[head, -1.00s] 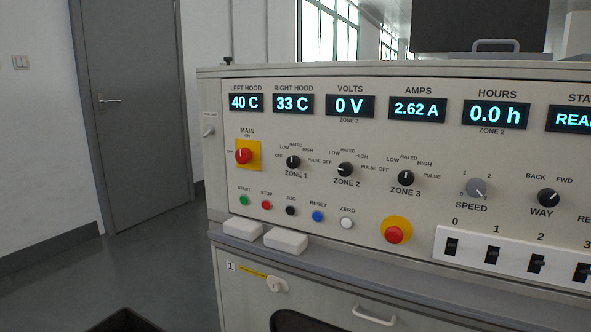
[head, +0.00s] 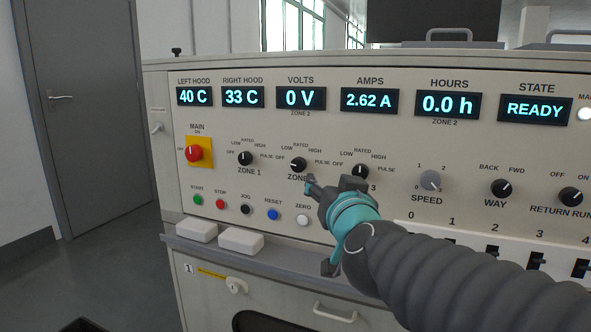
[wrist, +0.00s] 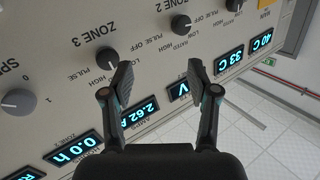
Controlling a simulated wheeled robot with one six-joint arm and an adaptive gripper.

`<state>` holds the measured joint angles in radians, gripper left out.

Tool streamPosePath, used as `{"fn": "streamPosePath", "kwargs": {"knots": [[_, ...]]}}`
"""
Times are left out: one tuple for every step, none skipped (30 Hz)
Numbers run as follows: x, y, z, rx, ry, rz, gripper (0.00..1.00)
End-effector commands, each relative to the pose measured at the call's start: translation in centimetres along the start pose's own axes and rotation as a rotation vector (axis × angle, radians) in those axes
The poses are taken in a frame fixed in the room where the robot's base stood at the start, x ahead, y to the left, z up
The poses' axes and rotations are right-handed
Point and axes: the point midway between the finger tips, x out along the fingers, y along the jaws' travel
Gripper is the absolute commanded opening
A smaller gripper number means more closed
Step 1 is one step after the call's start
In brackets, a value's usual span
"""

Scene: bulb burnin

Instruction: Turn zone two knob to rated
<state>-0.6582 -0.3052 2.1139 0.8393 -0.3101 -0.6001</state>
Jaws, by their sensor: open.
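The zone 2 knob (head: 298,164) is a round black knob on the panel, with OFF, LOW, RATED, HIGH and PULSE printed around it. Its pale mark points left, toward OFF. My gripper (head: 332,186) is open and empty, in front of the panel just below and right of this knob. It covers part of the ZONE 2 and ZONE 3 labels. In the wrist view the panel appears turned over. The zone 2 knob (wrist: 180,24) lies beyond the open fingers of my gripper (wrist: 160,70), apart from them.
The zone 3 knob (head: 360,171) is close behind my gripper, and the zone 1 knob (head: 245,158) is to the left. Several push buttons, including white ZERO (head: 303,220), run below. The red main switch (head: 194,153) is at left. A grey ledge (head: 270,255) juts out underneath.

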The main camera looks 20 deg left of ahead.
Motion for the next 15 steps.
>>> {"fn": "streamPosePath", "kwargs": {"knots": [[1.1,-1.9,-0.5,0.013,0.041,0.013,0.6],[1.6,-2.6,-0.9,0.022,0.069,0.032,0.6],[2.2,-3.6,-1.2,0.032,0.101,0.062,0.6],[2.5,-4.3,-1.4,0.039,0.121,0.088,0.6],[2.8,-5.0,-1.4,0.045,0.137,0.116,0.6],[3.0,-5.9,-1.3,0.05,0.154,0.155,0.6],[3.1,-6.5,-1.1,0.054,0.163,0.187,0.6],[3.1,-7.1,-0.9,0.056,0.168,0.218,0.6],[3.1,-7.8,-0.4,0.055,0.172,0.259,0.6],[2.9,-8.3,-0.1,0.054,0.172,0.289,0.6],[2.8,-8.8,0.3,0.051,0.17,0.318,0.6],[2.5,-9.3,0.8,0.048,0.165,0.354,0.6],[2.3,-9.6,1.2,0.044,0.162,0.379,0.6],[2.1,-10.0,1.5,0.04,0.157,0.4,0.6],[1.8,-10.3,2.0,0.036,0.151,0.426,0.6]]}}
